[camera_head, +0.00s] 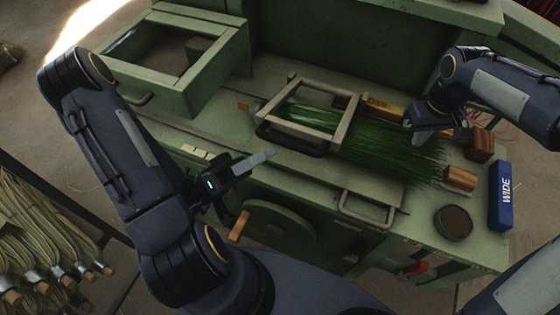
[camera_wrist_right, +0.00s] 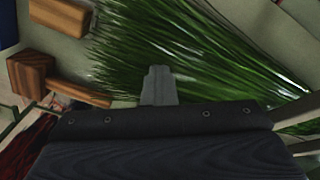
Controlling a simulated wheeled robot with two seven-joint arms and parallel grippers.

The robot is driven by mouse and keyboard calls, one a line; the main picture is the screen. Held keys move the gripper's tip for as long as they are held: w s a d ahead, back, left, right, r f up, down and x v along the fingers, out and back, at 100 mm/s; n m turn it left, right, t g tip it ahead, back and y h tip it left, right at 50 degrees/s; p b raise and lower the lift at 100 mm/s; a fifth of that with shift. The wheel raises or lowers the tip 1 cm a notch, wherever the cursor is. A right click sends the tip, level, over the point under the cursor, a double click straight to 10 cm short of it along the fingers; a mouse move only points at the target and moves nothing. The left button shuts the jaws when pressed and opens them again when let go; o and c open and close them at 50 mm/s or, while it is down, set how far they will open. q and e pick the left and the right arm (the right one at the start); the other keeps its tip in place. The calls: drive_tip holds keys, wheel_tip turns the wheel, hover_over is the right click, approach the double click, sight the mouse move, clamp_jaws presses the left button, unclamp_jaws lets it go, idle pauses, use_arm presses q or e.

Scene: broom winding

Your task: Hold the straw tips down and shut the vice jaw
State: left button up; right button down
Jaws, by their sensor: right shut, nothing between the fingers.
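The green straw bundle (camera_head: 385,152) lies across the bench, its loose ends fanned toward the right. A pale rectangular frame (camera_head: 348,118), apparently the vice jaw, lies over the left part of the straw, with a dark handle bar (camera_head: 290,140) at its front. My right gripper (camera_head: 418,138) is shut and empty, low over or against the straw's far edge; contact is unclear. In the right wrist view its fingertips (camera_wrist_right: 158,85) are together in front of the straw (camera_wrist_right: 200,50). My left gripper (camera_head: 258,162) is left of the frame, apart from it; its finger opening is unclear.
A blue box marked WIDE (camera_head: 502,196) and a round dark tin (camera_head: 453,222) stand at the bench's right end. Wooden blocks (camera_head: 460,178) sit beside the straw. An open green box (camera_head: 182,60) is at the back left. Handles (camera_head: 366,208) project from the front edge.

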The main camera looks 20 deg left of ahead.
use_arm(q)
drive_tip(key=shift+v, duration=2.45)
drive_tip(key=shift+w+f, duration=0.1)
drive_tip(key=shift+f, duration=0.05)
